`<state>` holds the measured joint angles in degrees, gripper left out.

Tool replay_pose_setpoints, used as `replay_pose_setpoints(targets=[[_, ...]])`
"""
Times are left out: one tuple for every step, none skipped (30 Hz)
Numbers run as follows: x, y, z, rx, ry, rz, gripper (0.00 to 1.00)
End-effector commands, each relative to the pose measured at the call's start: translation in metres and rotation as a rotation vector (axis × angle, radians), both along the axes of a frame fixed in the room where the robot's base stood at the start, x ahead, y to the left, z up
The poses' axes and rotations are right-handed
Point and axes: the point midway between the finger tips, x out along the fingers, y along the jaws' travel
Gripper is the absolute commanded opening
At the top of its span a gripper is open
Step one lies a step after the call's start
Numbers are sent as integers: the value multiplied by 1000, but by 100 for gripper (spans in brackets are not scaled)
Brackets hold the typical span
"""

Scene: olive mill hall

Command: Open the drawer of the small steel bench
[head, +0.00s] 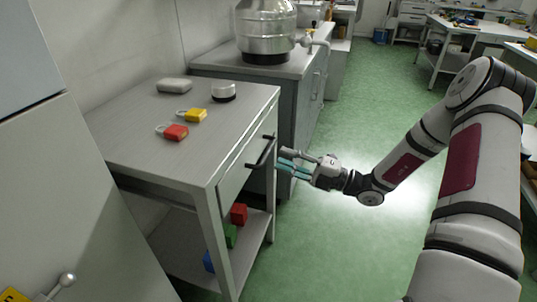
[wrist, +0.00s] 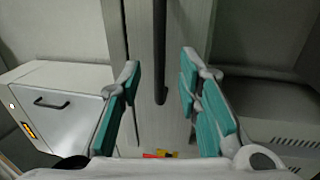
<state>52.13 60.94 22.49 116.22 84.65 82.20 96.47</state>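The small steel bench (head: 140,130) stands left of centre in the head view. Its drawer (head: 232,178) looks shut and has a black bar handle (head: 262,152) on its front. My gripper (head: 284,163), with teal finger pads, is just right of the handle at about its height. In the wrist view my gripper (wrist: 160,65) is open and empty. The dark handle (wrist: 160,50) runs upright in the picture between the two fingers, in front of the pale drawer front (wrist: 186,25). I see no finger touching it; whether the fingertips reach past the bar I cannot tell.
A red padlock (head: 175,132), a yellow padlock (head: 195,115), a small round container (head: 223,92) and a grey case (head: 174,85) lie on the bench top. Coloured blocks (head: 238,214) sit on its lower shelf. A counter with a steel vessel (head: 266,30) stands behind.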

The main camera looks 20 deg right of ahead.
Motion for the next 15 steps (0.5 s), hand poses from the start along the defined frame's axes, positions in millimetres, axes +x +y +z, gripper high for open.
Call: replay_pose_setpoints(targets=[[6, 9, 1, 1, -3, 4, 31], [9, 13, 3, 1, -3, 4, 31], [13, 18, 4, -1, -1, 4, 31], [15, 22, 5, -1, -1, 3, 31], [18, 26, 6, -1, -1, 4, 31], [21, 30, 7, 0, -2, 4, 31], [23, 33, 8, 0, -2, 3, 31], [25, 35, 8, 0, -2, 2, 31], [27, 38, 9, -1, -1, 2, 31], [29, 40, 9, -1, -1, 2, 31], [30, 41, 10, -2, -1, 2, 31], [31, 43, 10, -1, -1, 1, 31], [32, 44, 11, -1, -1, 1, 31], [32, 44, 11, -1, -1, 1, 31], [33, 45, 11, -1, -1, 1, 31]])
